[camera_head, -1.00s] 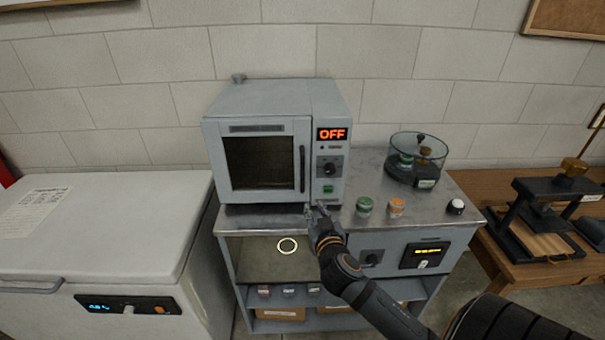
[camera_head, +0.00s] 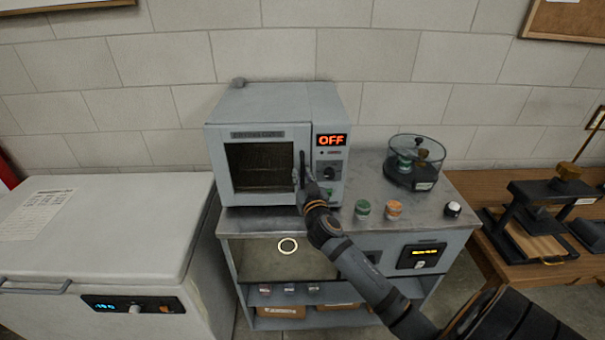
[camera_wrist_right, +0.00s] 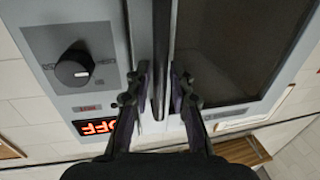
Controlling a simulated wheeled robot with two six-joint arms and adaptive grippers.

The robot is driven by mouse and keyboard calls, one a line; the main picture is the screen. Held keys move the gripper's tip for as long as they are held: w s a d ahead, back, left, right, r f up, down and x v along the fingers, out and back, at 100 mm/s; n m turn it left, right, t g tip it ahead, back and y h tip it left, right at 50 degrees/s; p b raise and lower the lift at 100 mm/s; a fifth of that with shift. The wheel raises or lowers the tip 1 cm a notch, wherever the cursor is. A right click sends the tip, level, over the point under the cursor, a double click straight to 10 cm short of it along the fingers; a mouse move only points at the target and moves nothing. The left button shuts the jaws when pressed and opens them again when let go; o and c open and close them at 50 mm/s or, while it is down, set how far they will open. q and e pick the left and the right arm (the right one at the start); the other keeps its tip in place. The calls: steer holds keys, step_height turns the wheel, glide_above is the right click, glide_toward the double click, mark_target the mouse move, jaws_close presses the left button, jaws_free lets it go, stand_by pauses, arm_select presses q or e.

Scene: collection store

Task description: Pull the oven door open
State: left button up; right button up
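The grey oven (camera_head: 265,101) stands on a metal-topped cabinet, with a red "OFF" display (camera_head: 331,140). Its windowed door (camera_head: 263,166) looks closed. The dark vertical handle (camera_head: 302,160) is at the door's right edge; it also shows in the right wrist view (camera_wrist_right: 161,45). My right gripper (camera_head: 302,178) is at the handle's lower part. In the right wrist view the gripper (camera_wrist_right: 161,75) has one finger on each side of the handle, with a gap to it visible on both sides. My left gripper is not in view.
A white chest (camera_head: 110,220) stands to the left. The space in front of the oven door is clear except for my right arm.

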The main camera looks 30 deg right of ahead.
steer(key=shift+c, duration=0.3)
jaws_close()
